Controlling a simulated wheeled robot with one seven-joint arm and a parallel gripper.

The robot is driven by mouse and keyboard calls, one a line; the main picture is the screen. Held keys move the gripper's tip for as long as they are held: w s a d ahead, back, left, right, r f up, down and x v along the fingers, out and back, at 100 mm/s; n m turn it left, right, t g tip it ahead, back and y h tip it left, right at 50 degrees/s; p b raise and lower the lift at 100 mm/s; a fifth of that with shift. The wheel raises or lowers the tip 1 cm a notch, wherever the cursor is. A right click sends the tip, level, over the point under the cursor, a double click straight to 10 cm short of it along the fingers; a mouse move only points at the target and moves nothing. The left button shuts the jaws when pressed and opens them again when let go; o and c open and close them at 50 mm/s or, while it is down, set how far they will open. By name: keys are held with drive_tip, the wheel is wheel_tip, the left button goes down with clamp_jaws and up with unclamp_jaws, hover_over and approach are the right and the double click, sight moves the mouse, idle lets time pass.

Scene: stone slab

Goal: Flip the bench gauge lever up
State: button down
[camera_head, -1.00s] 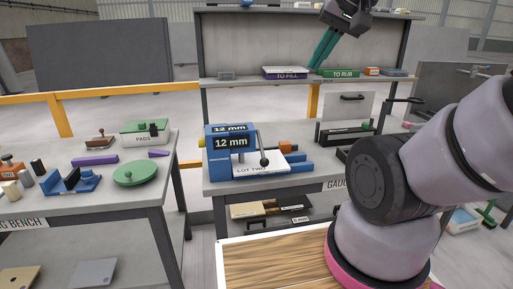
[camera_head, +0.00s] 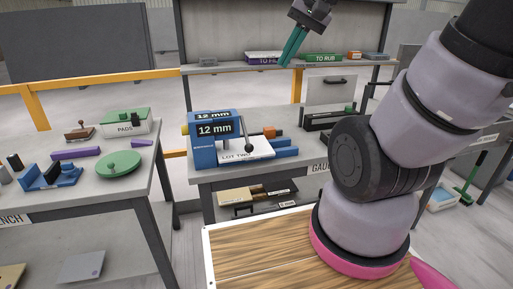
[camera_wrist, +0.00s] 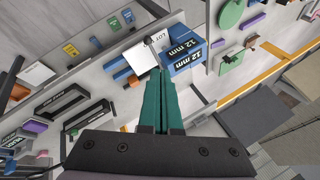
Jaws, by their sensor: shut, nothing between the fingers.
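The blue bench gauge (camera_head: 217,140) stands on the grey gauge bench and reads "12 mm". Its dark lever (camera_head: 248,133) has a round knob at the top and stands on the gauge's right side. A white "LOT TWO" card (camera_head: 243,150) lies at the gauge. The gauge (camera_wrist: 183,50) also shows at the top middle of the wrist view, beyond my fingertips. My gripper (camera_head: 291,47) has green fingers and is shut and empty, high above the bench in front of the back shelf. It also shows in the wrist view (camera_wrist: 158,85). It is apart from the lever.
The left bench carries a green disc (camera_head: 118,164) and several blocks. A yellow rail (camera_head: 110,75) runs behind it.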

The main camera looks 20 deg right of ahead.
drive_tip(key=w+d+f+m+g+y, duration=0.1)
drive_tip(key=w+f+m+g+y, duration=0.3)
drive_tip(key=w+f, duration=0.75)
drive_tip(key=m+t+y, duration=0.1)
drive_tip(key=m+t, duration=0.1)
drive_tip(key=m, duration=0.5)
approach(263, 154)
drive_tip(key=s, duration=0.1)
drive_tip(key=s+a+r, duration=0.1)
drive_tip(key=shift+s+r, duration=0.3)
drive_tip(key=shift+s, duration=0.1)
drive_tip(key=x, duration=0.9)
drive_tip(key=shift+a+f, duration=0.15)
drive_tip(key=shift+a, duration=0.2)
drive_tip(key=shift+s+a+r, duration=0.25)
drive_tip(key=shift+a+r, duration=0.25)
drive_tip(key=shift+r, duration=0.3)
drive_tip(key=shift+s+a+r, duration=0.25)
drive_tip(key=shift+a+r, duration=0.3)
drive_tip(key=shift+r, duration=0.25)
drive_tip(key=shift+r, duration=0.15)
drive_tip(key=shift+s+r+g, duration=0.2)
drive_tip(key=shift+r+g, duration=0.05)
drive_tip(key=shift+g, duration=0.05)
